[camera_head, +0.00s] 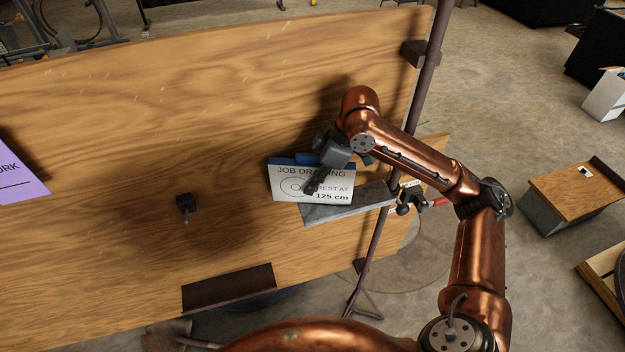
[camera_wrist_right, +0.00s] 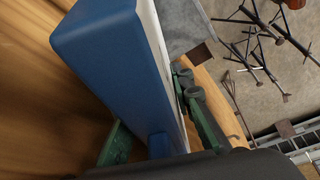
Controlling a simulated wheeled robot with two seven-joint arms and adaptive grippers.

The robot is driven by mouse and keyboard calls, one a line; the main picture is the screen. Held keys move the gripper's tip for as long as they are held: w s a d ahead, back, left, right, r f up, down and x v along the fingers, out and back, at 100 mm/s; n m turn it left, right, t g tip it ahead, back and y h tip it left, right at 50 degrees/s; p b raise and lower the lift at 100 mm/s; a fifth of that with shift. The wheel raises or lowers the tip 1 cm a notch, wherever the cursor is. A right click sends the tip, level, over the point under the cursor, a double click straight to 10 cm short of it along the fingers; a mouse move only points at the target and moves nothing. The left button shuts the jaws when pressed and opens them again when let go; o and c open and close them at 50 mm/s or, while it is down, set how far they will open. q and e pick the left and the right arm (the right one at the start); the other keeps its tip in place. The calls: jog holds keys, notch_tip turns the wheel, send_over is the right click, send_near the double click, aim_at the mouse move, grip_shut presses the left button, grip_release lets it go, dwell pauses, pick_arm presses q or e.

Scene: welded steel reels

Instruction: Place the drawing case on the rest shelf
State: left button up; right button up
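The drawing case (camera_head: 285,189) is a flat blue case with a white face reading "JOB DRAWING" and "REST AT 125 cm". In the head view it stands nearly upright in front of the wooden board. My right gripper (camera_head: 316,180) is shut on its upper edge, one dark finger across the white face. In the right wrist view the blue case (camera_wrist_right: 105,55) lies between the green fingers. The grey rest shelf (camera_head: 345,207) is below and right of the case. The case's lower right part overlaps the shelf's left end; I cannot tell whether they touch. My left gripper is not in view.
The large wooden board (camera_head: 120,130) fills the left and middle. A dark pole (camera_head: 430,70) rises beside the shelf, with a red-handled clamp (camera_head: 420,204) near its right end. A purple sheet (camera_head: 18,170) hangs at left.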

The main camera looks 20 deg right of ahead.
jog(key=o, duration=0.4)
jog(key=shift+o, duration=0.2)
jog(key=b+v, duration=0.1)
jog(key=v, duration=1.1)
jog(key=shift+r+b, duration=0.2)
jog(key=shift+b, duration=0.1)
